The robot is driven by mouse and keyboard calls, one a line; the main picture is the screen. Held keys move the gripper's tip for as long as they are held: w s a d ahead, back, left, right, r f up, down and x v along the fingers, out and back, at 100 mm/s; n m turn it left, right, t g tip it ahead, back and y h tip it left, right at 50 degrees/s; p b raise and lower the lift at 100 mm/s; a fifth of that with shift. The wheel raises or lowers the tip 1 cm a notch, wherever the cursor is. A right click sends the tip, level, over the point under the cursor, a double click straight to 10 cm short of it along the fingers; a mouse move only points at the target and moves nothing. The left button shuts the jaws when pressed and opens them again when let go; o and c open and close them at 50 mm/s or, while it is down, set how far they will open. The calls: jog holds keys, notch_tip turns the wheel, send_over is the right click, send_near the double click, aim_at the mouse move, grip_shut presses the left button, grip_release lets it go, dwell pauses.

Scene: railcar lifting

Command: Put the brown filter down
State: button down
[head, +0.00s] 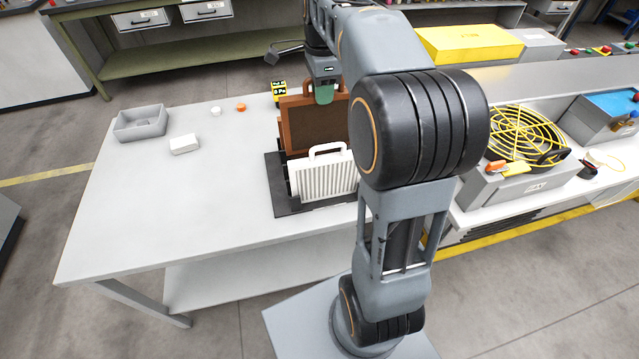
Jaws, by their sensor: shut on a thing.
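The brown filter (318,128) is a flat framed panel with a dark brown face, upright behind the white filter. My gripper (324,94) is above its top edge, with a green finger in view, and is shut on its top part, likely the handle. My arm hides the filter's right side. The white filter (323,178), pleated with a white top handle, stands upright in front. It sits in a black rack (283,203) on the table. The brown filter's lower edge is hidden behind the white filter, so I cannot tell whether it rests in the rack.
The light grey table (190,220) is clear at left and front. A grey tray (140,124), a white block (184,144) and small orange and white pieces lie at its back left.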

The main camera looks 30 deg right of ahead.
aim_at(322, 139)
notch_tip(322, 139, down, 14)
jog(key=b, duration=0.2)
jog(key=shift+b, duration=0.4)
jog(key=shift+f, duration=0.2)
jog(key=c, duration=0.9)
grip_release()
jog(key=shift+c, duration=0.2)
jog(key=shift+r, duration=0.1)
